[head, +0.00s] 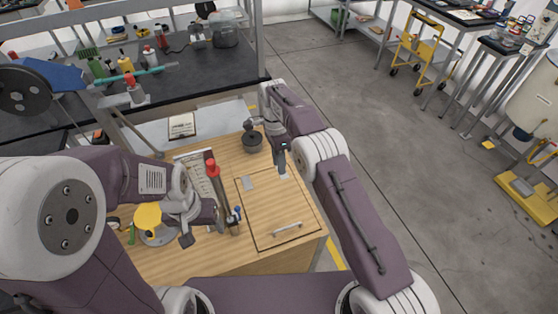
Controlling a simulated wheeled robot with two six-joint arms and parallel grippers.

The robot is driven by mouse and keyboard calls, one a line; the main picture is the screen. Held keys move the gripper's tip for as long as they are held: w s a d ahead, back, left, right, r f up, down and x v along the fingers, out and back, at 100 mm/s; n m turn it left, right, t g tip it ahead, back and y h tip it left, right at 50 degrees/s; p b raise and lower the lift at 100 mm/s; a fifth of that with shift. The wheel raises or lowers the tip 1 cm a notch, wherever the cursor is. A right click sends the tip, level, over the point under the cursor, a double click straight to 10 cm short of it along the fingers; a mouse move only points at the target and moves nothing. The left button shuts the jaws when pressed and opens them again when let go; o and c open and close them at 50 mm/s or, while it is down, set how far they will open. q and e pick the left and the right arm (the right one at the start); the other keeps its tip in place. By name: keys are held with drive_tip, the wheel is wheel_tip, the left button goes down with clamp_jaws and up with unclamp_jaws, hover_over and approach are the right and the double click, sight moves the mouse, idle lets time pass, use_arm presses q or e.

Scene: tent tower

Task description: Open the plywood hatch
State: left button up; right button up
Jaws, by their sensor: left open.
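The plywood hatch (270,208) is a flat square panel set in the wooden table top, with a dark seam around it. It lies level and looks closed. A pale bar handle (287,228) is on its near part, and grey plates (248,183) sit at its far edge. My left gripper (208,229) is open, to the left of the hatch and apart from the handle. My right gripper (268,137) is beyond the hatch's far edge, near a dark round pot. Its fingers are partly hidden by my own arm, and I cannot tell their state.
The dark pot (252,142) stands on the wooden table (180,262). A red-topped upright item (212,169) and a printed sheet (192,164) are left of the hatch. A yellow disc (148,217) lies further left. A cluttered dark bench (185,75) stands behind; open floor is at right.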

wheel_tip(320, 180, up, 2)
drive_tip(key=shift+w+r, duration=0.1)
drive_tip(key=shift+r, duration=0.05)
idle(0.4)
